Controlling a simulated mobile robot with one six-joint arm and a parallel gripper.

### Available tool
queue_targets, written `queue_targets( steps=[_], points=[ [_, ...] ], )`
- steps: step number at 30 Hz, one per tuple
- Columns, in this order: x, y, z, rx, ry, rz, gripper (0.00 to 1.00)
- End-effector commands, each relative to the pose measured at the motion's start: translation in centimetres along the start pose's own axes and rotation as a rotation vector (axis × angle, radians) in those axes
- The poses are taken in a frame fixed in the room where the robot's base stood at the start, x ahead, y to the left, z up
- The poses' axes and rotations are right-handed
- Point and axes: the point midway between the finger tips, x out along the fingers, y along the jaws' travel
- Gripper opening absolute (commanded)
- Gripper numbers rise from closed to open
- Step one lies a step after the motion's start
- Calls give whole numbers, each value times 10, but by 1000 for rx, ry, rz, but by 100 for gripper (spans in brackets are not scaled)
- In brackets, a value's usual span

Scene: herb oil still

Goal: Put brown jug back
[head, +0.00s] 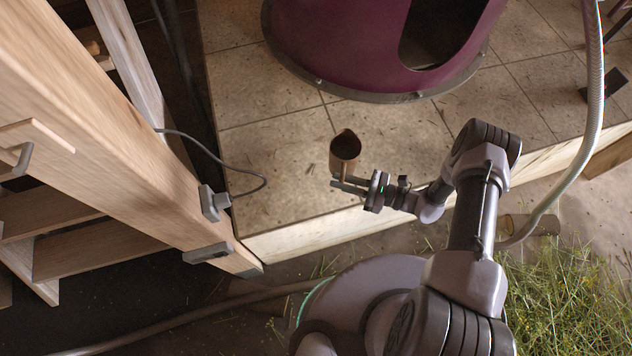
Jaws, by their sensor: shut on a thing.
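The brown jug (343,158) is in the middle of the head view, over the tiled platform (275,165). It is upright, and its dark open mouth faces up towards the camera. My gripper (349,185) reaches in from the right and is shut on the jug's near side. The fingers partly hide the jug's lower part. I cannot tell whether the jug's base touches the tiles or hangs just above them.
A large purple still body (350,45) with a dark opening stands behind the jug. A wooden frame (120,130) and a grey cable (235,165) are at left. A pale hose (592,110) and cut herbs (565,290) are at right.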

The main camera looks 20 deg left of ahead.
Motion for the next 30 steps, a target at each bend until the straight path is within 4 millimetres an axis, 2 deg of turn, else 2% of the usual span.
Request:
queue_targets(
  steps=[1, 4, 9, 14, 21, 30],
  points=[
    [14, 3, -4, 0, -1, 6, 0],
    [40, 6, -6, 0, 0, 5, 0],
    [61, 7, -6, -1, 0, 1, 0],
    [73, 9, -7, 0, 0, 1, 0],
    [71, 10, -44, -1, 0, -2, 0],
    [71, 9, -44, -1, 0, -1, 0]
  ],
)
